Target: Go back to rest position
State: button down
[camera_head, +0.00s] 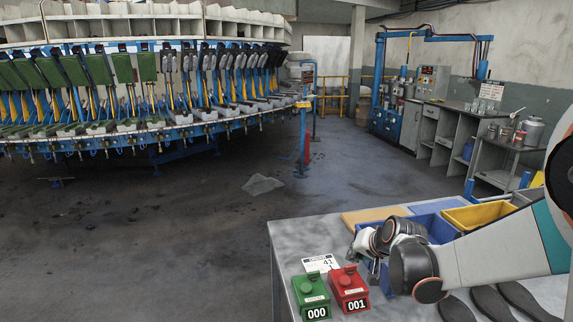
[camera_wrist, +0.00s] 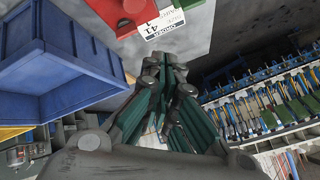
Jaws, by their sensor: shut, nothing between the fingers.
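My gripper (camera_head: 374,268) hangs over the left part of the grey table (camera_head: 285,240), just behind the red button box. Its fingers also show in the wrist view (camera_wrist: 172,75), closed together with nothing between them. My arm comes in from the right edge of the head view and is bent over the table. No object is held.
A green box reading 000 (camera_head: 311,297) and a red box reading 001 (camera_head: 349,290) stand at the table's front left, by a card marked 41 (camera_head: 320,263). Blue bin (camera_head: 437,228), yellow bin (camera_head: 478,215) and dark soles (camera_head: 490,302) surround my arm. The rotary machine (camera_head: 150,100) stands beyond open floor.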

jog(key=s+r+n+h, duration=0.1)
jog(key=s+r, duration=0.3)
jog(key=s, duration=1.1)
jog(key=s+r+n+g+h, duration=0.1)
jog(key=s+r+n, duration=0.2)
jog(key=s, duration=1.3)
jog(key=shift+a+r+n, duration=0.15)
jog(key=shift+r+n, duration=0.25)
jog(key=shift+r, duration=0.3)
jog(key=shift+s, duration=0.1)
